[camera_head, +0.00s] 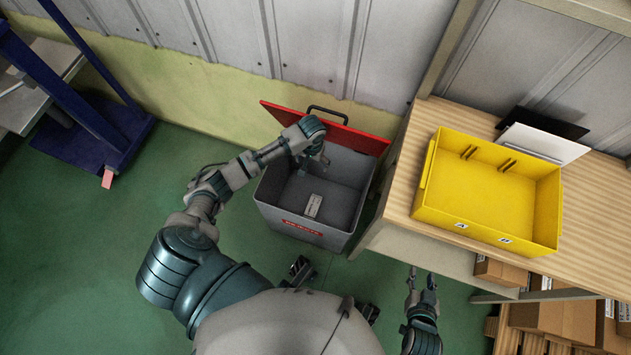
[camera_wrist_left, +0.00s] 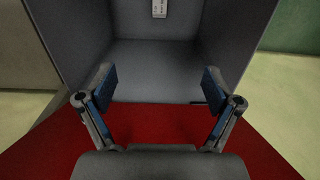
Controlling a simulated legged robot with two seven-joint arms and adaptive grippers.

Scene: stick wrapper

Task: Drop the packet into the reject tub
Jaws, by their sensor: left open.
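The grey reject tub (camera_head: 352,168) stands on the floor with its red lid (camera_head: 335,130) open toward the wall. The small pale packet (camera_head: 313,206) lies inside the tub, toward its front wall. It also shows at the top edge of the left wrist view (camera_wrist_left: 159,9), partly cut off. My left gripper (camera_head: 318,160) is over the back part of the tub. Its fingers are apart with nothing between them in the left wrist view (camera_wrist_left: 158,88), and the packet is clear of them. My right gripper (camera_head: 422,275) hangs low by the bench, fingers apart and empty.
A wooden bench (camera_head: 400,190) stands right of the tub, with a yellow bin (camera_head: 487,190) on it. Cardboard boxes (camera_head: 560,318) sit below the bench. A blue frame (camera_head: 85,100) stands at the left. Green floor (camera_head: 100,220) is clear left of the tub.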

